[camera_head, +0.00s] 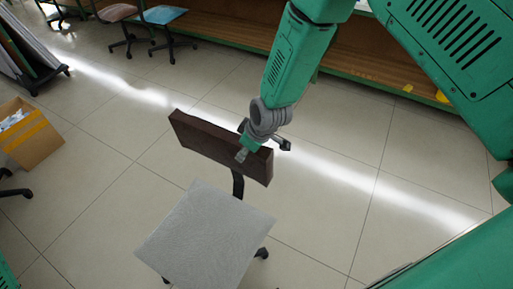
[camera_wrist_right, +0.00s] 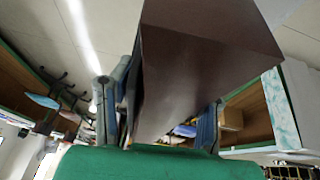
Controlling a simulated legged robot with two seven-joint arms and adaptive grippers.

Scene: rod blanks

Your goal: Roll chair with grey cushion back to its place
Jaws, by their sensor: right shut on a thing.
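The chair with the grey cushion (camera_head: 205,238) stands on the tiled floor in the lower middle of the head view, its seat toward me. Its dark brown backrest (camera_head: 210,143) is upright on the far side of the seat, on a black post. My right gripper (camera_head: 256,148) is shut on the upper edge of the backrest near its right end. The right wrist view shows the backrest (camera_wrist_right: 200,60) between the two fingers. Most of the chair's base is hidden under the seat. My left gripper is in neither view.
A cardboard box (camera_head: 32,140) stands on the floor at the left. A chair with a pink seat (camera_head: 117,12) and one with a blue seat (camera_head: 163,15) stand at the far left by a long wooden shelf (camera_head: 230,22). Floor around the grey-cushioned chair is largely clear.

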